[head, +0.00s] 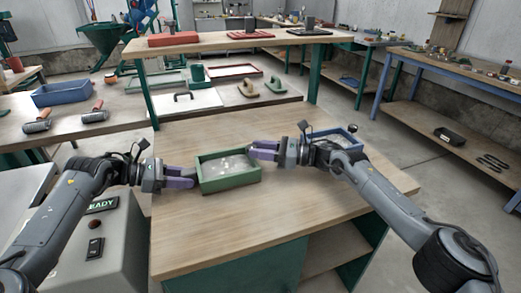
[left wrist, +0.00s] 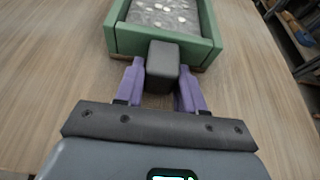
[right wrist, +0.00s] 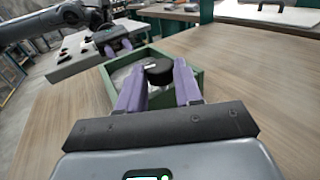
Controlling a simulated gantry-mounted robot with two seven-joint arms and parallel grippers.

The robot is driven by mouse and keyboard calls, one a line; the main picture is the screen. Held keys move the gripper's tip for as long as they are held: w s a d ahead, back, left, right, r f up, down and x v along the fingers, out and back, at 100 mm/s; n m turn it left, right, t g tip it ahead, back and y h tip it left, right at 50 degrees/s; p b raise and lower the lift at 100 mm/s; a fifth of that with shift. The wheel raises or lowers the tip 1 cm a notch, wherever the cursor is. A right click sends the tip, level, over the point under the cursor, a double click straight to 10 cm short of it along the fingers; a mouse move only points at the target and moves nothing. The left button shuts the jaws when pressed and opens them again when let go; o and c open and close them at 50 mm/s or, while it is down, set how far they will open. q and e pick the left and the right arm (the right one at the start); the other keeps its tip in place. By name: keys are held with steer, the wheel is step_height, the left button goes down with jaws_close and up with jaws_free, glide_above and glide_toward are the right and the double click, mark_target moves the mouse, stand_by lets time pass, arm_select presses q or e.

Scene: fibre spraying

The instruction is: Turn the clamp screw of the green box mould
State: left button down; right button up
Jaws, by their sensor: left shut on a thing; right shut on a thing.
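The green box mould (head: 230,182) sits on the wooden table with a grey, speckled fill inside. My left gripper (head: 190,180) is at its left end; in the left wrist view its purple fingers (left wrist: 161,82) are shut on a dark grey block (left wrist: 163,62) against the mould's end wall (left wrist: 130,42). My right gripper (head: 262,151) is at the mould's right end. In the right wrist view its fingers (right wrist: 159,82) are shut around a black round knob, the clamp screw (right wrist: 158,74), with a pale mark on top. The head view hides the knob behind the fingers.
A blue tray (head: 338,138) stands behind my right wrist. A grey console (head: 95,235) with a READY sign is at the left. Trowels (head: 248,88) and frames lie on the table behind. The wooden tabletop (head: 270,218) in front of the mould is clear.

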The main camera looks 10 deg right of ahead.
steer(key=shift+s+f+m+t, duration=0.15)
steer(key=shift+m+t, duration=0.15)
steer(key=shift+t, duration=0.2)
steer(key=shift+h, duration=0.3)
steer(key=m+t+h, duration=0.2)
steer(key=t, duration=0.1)
steer(key=m+t+h, duration=0.1)
steer(key=m+t, duration=0.1)
steer(key=shift+s+a, duration=0.4)
steer(key=shift+s+a+m+t+h, duration=0.1)
steer(key=shift+a+m+t+h, duration=0.15)
steer(key=shift+m+t+h, duration=1)
steer(key=shift+s+a+m+t+h, duration=0.1)
steer(key=shift+a+m+t+h, duration=0.1)
steer(key=shift+m+t+h, duration=1.05)
steer(key=shift+g+h, duration=0.4)
steer(key=shift+h, duration=0.3)
steer(key=o, duration=1)
steer(key=shift+o, duration=0.2)
steer(key=shift+d, duration=0.1)
steer(key=shift+s, duration=0.1)
